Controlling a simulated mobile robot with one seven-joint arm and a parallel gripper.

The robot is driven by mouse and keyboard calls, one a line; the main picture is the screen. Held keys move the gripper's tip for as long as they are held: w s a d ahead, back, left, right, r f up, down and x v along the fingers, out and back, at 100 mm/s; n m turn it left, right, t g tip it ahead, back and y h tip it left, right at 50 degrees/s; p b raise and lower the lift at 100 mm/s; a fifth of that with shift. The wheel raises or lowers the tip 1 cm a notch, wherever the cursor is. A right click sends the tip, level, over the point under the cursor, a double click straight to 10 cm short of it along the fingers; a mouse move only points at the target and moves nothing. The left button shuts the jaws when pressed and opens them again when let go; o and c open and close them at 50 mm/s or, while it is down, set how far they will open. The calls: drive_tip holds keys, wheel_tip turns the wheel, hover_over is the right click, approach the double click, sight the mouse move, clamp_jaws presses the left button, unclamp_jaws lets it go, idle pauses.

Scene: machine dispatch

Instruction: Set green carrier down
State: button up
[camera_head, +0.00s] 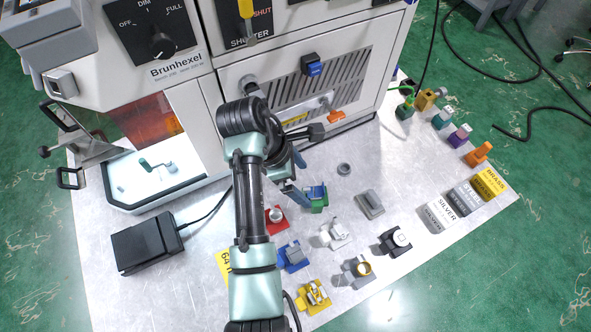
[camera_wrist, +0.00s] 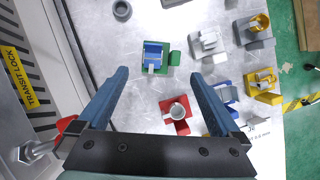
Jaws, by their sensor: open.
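The green carrier (camera_head: 316,206) stands on the grey metal table beside my gripper (camera_head: 291,190), with a blue part in it. In the wrist view the green carrier (camera_wrist: 174,58) appears upright on the table, its blue part (camera_wrist: 152,50) to the left with a small pale piece at its front. My gripper (camera_wrist: 160,74) is open, its two blue fingers wide apart. The carrier shows beyond the fingertips and between them in the picture. Nothing is held. I cannot tell the exact height of the fingertips above the table.
Close by stand a red carrier (camera_head: 277,221) with a ring, a blue carrier (camera_head: 293,256), a yellow one (camera_head: 313,295) and a white one (camera_head: 333,234). A dark ring (camera_head: 344,169) lies behind. The machine front (camera_head: 300,100) rises behind my arm. A black pedal box (camera_head: 147,243) is left.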

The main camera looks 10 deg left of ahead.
drive_tip(key=v, duration=0.3)
drive_tip(key=shift+a+r, duration=0.15)
drive_tip(key=shift+r, duration=0.1)
idle(0.4)
